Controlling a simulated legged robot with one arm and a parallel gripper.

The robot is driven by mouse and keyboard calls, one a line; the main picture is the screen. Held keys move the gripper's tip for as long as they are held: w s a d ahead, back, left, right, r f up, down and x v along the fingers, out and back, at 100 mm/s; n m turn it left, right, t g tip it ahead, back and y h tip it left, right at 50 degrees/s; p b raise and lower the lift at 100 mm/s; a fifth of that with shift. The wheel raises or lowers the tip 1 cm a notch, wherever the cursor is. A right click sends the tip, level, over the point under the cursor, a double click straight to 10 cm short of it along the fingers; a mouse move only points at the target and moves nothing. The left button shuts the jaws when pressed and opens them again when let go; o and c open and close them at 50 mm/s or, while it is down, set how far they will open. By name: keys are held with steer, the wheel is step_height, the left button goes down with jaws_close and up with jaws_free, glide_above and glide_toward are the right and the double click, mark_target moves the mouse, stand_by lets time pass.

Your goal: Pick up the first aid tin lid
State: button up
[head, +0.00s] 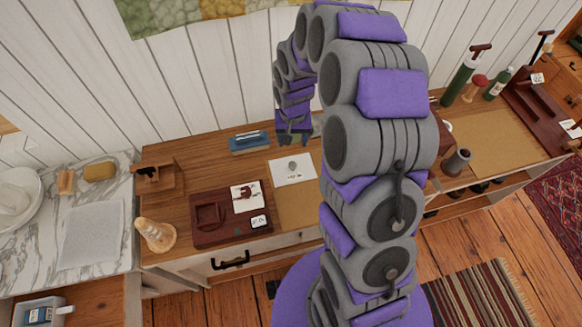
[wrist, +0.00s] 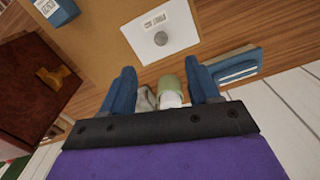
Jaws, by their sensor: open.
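My gripper (head: 293,143) points down over the back of the wooden worktop, near the wall. In the wrist view its two blue fingers stand apart, and the gripper (wrist: 162,76) is open. A green-topped object with a white part (wrist: 171,90) and a greyish piece (wrist: 145,98) show between the fingers; their lower parts are hidden by the gripper. I cannot tell whether either is the first aid tin lid. A small round grey disc (wrist: 160,38) lies on a white card (wrist: 181,25); in the head view the disc (head: 292,166) is just in front of my gripper.
A blue block-like object (head: 249,141) is left of my gripper. A dark red tray (head: 202,235) with cards lies front left. In the wrist view, a blue box (wrist: 57,10) and a dark red-brown box (wrist: 40,85) are left. The white plank wall (head: 220,80) is close behind.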

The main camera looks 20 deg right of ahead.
steer(key=b, duration=0.2)
glide_toward(292, 165)
steer(key=f, duration=0.2)
steer(key=s+f, duration=0.1)
steer(key=f, duration=0.2)
steer(key=shift+f, duration=0.1)
steer(key=shift+w+d+f, duration=0.1)
steer(key=shift+w+f, duration=0.05)
steer(key=shift+f, duration=0.7)
steer(key=shift+w+a+f, duration=0.1)
steer(key=shift+w+f, duration=0.1)
steer(key=shift+f, duration=0.65)
steer(key=shift+w+d+f, duration=0.1)
steer(key=shift+w+f, duration=0.05)
steer(key=shift+f, duration=0.7)
steer(key=shift+c, duration=0.2)
jaws_close()
steer(key=shift+r, duration=0.1)
